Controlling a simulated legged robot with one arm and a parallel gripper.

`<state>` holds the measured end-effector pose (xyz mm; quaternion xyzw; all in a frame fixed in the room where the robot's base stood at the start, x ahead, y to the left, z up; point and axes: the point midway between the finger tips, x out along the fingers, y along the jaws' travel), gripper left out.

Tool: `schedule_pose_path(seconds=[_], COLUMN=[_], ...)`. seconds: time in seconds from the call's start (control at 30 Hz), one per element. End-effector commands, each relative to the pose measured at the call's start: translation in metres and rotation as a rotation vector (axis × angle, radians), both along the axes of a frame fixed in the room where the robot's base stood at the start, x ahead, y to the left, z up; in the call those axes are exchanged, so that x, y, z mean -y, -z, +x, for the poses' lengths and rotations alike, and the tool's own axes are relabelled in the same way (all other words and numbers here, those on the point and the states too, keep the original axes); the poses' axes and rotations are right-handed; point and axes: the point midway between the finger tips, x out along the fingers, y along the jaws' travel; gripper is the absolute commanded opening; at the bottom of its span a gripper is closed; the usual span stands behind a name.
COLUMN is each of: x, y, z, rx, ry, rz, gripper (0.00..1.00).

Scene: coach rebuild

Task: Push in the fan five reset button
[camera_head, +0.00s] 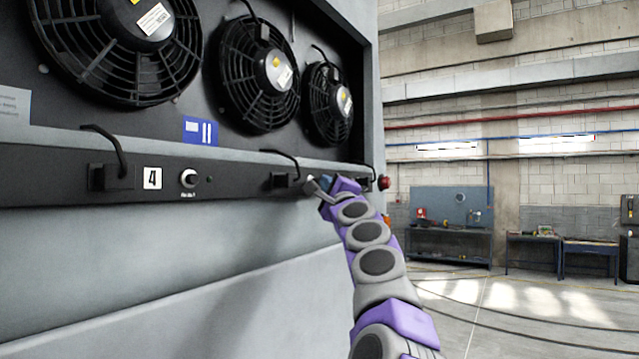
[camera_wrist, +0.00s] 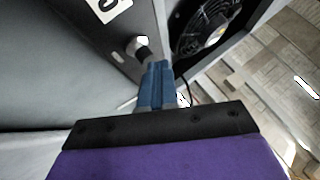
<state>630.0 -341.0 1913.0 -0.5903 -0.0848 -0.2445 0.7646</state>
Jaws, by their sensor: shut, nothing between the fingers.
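In the head view my gripper (camera_head: 326,184) is at the right part of the strip, and my arm hides most of the area around the button.
The fan four button (camera_head: 189,178) and its 4 label (camera_head: 152,178) are farther left on the strip. A red knob (camera_head: 384,182) sits at the cabinet's right end. Fans (camera_head: 258,75) and hanging black cables (camera_head: 285,157) are nearby. Open floor (camera_head: 510,305) lies right.

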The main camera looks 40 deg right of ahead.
Motion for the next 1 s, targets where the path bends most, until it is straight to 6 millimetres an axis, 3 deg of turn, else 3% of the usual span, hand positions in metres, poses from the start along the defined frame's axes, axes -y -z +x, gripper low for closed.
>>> schedule_pose_path(seconds=[0.57, 1.0], x=[-0.002, 0.007], y=[0.000, 0.000], z=[0.002, -0.016], rx=[-0.001, 0.001], ry=[-0.002, -0.003], rz=[-0.001, 0.002], gripper=[0.00, 0.00])
